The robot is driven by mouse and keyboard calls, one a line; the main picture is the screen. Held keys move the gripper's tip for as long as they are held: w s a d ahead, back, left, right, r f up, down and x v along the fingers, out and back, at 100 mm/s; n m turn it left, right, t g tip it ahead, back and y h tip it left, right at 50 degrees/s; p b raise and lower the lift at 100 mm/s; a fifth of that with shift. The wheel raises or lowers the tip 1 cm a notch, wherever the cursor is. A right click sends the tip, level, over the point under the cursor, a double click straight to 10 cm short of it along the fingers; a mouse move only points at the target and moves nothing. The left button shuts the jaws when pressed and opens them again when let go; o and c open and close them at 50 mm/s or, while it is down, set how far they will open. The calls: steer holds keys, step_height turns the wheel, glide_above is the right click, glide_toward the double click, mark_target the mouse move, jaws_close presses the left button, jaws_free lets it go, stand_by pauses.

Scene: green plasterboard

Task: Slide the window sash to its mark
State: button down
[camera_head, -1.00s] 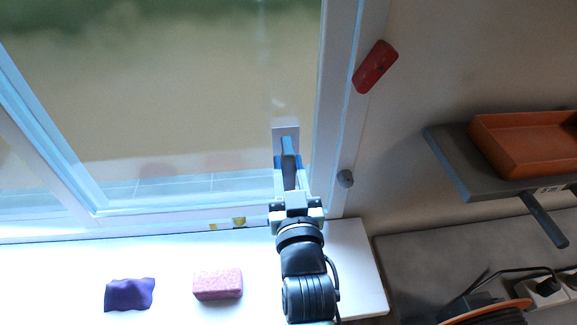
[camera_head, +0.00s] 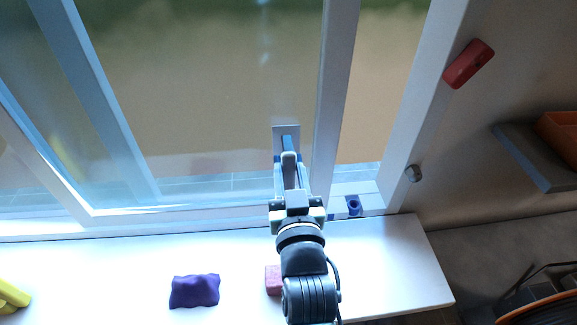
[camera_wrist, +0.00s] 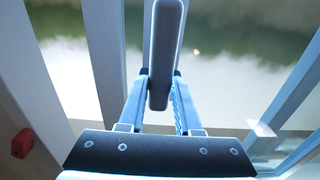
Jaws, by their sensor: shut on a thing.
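The window sash (camera_head: 335,90) has a white frame and large glass pane. A strip of open window shows between its right upright and the white right jamb (camera_head: 425,85). A grey upright handle (camera_head: 288,145) on a pale plate is fixed at the sash's right side. My gripper (camera_head: 289,178) is shut on this handle, blue fingers on either side. In the wrist view, the handle (camera_wrist: 165,45) stands between my fingertips (camera_wrist: 160,85). A small blue piece (camera_head: 353,205) sits on the lower track, right of the sash. I cannot tell whether it is the mark.
The white sill (camera_head: 390,260) bears a purple cloth (camera_head: 195,291), a pink sponge (camera_head: 273,279) partly behind my arm, and a yellow object (camera_head: 12,297). A grey shelf (camera_head: 540,160) juts from the wall.

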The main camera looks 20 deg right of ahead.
steer(key=shift+s+d, duration=0.15)
steer(key=shift+d, duration=0.25)
steer(key=c, duration=0.6)
jaws_free()
steer(key=shift+s+f, duration=0.1)
steer(key=shift+s, duration=0.2)
steer(key=b+v, duration=0.3)
steer(key=v, duration=0.9)
steer(key=shift+s+b, duration=0.2)
steer(key=shift+b, duration=0.15)
steer(key=shift+a, duration=0.15)
